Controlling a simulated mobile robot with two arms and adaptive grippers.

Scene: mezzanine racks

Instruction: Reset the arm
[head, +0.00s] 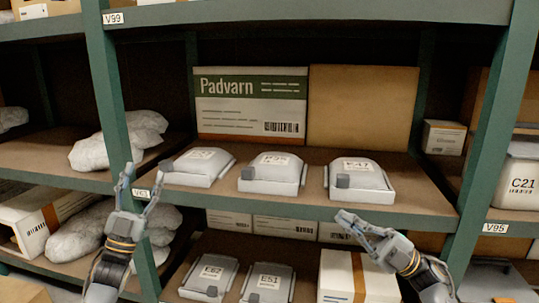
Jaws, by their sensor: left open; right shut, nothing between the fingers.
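My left gripper (139,187) is at the lower left, its two fingers pointing up and spread apart, empty. It is in front of the green rack post and the V63 shelf label. My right gripper (350,222) is at the lower right, its fingers together and pointing up and left, with nothing held. It is in front of and just below the middle shelf's front edge. Both of my arms come in from the bottom of the head view.
The middle shelf (300,202) holds several grey-white cases, one of them on the right (358,183), before a Padvarn box (250,105) and a plain carton (362,108). Cases E62 (209,276) and E51 (268,284) lie below. Wrapped bundles (120,140) sit left; case C21 (520,178) sits right.

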